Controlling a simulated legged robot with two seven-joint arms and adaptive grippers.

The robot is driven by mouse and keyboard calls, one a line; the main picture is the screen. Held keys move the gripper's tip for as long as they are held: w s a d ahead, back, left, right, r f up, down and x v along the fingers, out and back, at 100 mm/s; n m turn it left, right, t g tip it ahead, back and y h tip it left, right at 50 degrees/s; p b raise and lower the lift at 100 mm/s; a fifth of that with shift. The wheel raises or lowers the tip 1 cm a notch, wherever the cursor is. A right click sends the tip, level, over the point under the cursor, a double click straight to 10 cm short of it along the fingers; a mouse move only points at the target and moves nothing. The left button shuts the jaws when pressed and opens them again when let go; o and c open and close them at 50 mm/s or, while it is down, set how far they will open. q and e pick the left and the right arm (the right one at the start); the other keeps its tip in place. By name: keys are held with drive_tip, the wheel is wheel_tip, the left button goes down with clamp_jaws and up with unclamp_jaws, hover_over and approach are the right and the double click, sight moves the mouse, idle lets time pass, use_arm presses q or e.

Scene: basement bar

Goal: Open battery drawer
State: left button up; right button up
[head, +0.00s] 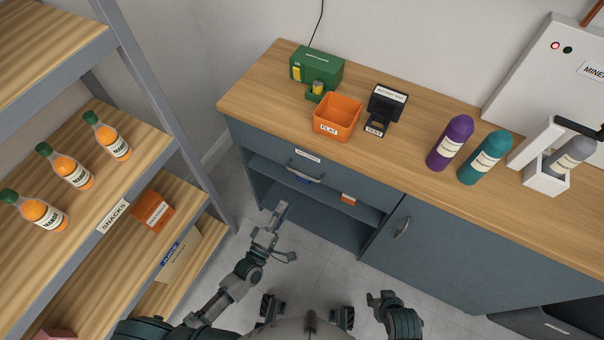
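The blue-grey drawer front (262,147) sits under the left part of the wooden counter and looks flush with the cabinet. It has a grey bar handle (305,174) and a small white label above it, too small to read. My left gripper (286,234) is below and left of the handle, in front of the open shelf bay, apart from the cabinet. Its fingers look spread, with nothing between them. My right gripper (382,299) is low near my body, away from the cabinet, and looks empty. Its finger opening is unclear from this angle.
An open shelf (330,200) lies under the drawer. A cabinet door (450,250) is to its right. A rack (150,140) with bottles stands close on the left. The counter holds an orange bin (337,116), a green box (317,68) and bottles. The floor between is clear.

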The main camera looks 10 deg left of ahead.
sight(302, 175)
use_arm(q)
drive_tip(key=x, duration=1.3)
drive_tip(key=shift+b, duration=0.35)
use_arm(e)
drive_tip(key=w, duration=0.1)
drive_tip(key=w+a+t, duration=0.1)
drive_tip(key=shift+w+r+y, duration=0.1)
drive_tip(key=shift+w+y, duration=0.2)
drive_tip(key=shift+w, duration=0.1)
use_arm(q)
drive_tip(key=shift+c, duration=0.3)
clamp_jaws()
drive_tip(key=shift+f, duration=0.1)
